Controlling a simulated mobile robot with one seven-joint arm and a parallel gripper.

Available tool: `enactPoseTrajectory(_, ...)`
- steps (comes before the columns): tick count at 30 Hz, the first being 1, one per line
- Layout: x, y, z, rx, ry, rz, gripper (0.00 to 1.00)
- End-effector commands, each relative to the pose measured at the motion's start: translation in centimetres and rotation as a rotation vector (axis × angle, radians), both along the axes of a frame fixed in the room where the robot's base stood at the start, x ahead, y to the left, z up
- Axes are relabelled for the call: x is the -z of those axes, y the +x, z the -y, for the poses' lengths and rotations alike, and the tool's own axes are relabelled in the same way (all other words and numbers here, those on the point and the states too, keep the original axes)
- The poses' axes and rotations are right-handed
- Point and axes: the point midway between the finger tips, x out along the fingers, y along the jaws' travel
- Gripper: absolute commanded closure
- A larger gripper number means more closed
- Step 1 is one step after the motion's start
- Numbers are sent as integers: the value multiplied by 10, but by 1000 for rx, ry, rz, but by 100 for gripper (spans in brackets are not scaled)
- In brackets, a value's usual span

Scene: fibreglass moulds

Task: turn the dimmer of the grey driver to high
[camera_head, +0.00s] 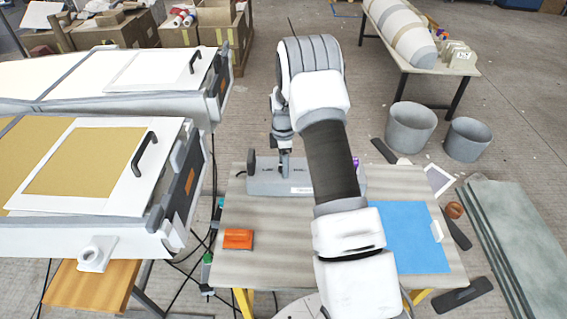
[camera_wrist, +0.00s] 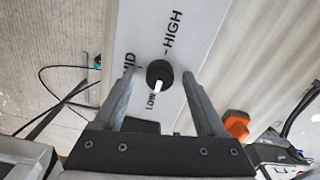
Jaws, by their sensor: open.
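The grey driver (camera_head: 268,184) lies on the workbench in the head view, partly hidden behind my arm. In the wrist view its pale face (camera_wrist: 190,30) carries the marks LOW, MID and HIGH. Its round black dimmer knob (camera_wrist: 165,68) has a white pointer (camera_wrist: 160,86), which is turned towards LOW. My gripper (camera_wrist: 158,74) is open, with one finger on each side of the knob in the picture. I see a gap on both sides; how deep the fingers reach around the knob I cannot tell. In the head view my gripper (camera_head: 285,166) is above the driver, pointing down.
An orange block (camera_head: 238,239) and a blue sheet (camera_head: 412,238) lie on the workbench (camera_head: 270,222). Large white moulds (camera_head: 90,225) stand close on the left, with cables hanging beside them. Two grey buckets (camera_head: 410,128) stand on the floor at the right.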

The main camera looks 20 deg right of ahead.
Motion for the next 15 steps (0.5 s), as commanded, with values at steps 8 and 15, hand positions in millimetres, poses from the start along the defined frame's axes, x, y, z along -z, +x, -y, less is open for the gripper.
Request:
enactPoseTrajectory(8, 0, 0, 0, 0, 0, 1, 48)
enactPoseTrajectory(15, -1, 0, 0, 0, 0, 1, 92)
